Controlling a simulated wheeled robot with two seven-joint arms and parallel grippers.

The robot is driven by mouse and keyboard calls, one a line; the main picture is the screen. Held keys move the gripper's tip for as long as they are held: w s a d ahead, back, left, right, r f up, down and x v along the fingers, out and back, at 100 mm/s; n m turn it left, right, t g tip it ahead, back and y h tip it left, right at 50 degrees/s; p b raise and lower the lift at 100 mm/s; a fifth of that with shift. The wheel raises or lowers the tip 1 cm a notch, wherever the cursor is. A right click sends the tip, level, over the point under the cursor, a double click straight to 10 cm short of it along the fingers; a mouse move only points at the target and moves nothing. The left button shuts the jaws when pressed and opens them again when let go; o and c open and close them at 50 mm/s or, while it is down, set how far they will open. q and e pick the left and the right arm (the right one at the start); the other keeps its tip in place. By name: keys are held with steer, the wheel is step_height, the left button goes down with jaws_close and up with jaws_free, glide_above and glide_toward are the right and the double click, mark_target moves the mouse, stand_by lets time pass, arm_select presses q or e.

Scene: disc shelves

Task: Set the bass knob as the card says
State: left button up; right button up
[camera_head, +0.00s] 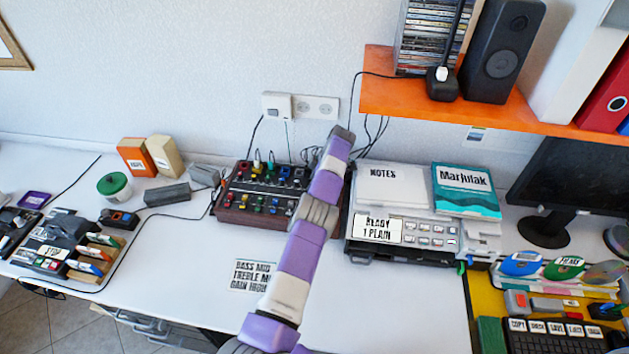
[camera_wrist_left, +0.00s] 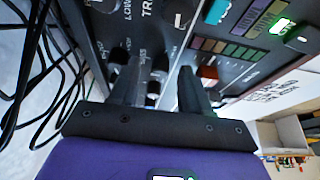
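The control box (camera_head: 245,217) with rows of coloured knobs stands against the wall, left of my purple left arm. The white card (camera_head: 250,275) lies in front of it. It reads "BASS MID", "TREBLE M…" and "GAIN HIGH…", its right part hidden by my arm. In the left wrist view my left gripper (camera_wrist_left: 158,80) is at a dark panel with "LOW", "TR…" and a sideways label like "BASS". A dark knob (camera_wrist_left: 160,64) shows between its parted fingers. A gap seems to remain on the right finger's side; contact is unclear. My right gripper is not in view.
A machine (camera_head: 378,228) with a "READY 1 PLAIN" sign and a notes pad stands close on the right. Black cables (camera_wrist_left: 48,70) run beside the panel in the wrist view. An orange shelf (camera_head: 500,115) overhangs at right.

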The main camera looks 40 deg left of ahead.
arm_select(q)
steer(key=p+v, duration=0.3)
steer(key=v, duration=0.4)
steer(key=shift+r, duration=0.25)
steer(key=shift+d+f, duration=0.1)
stand_by(0.4)
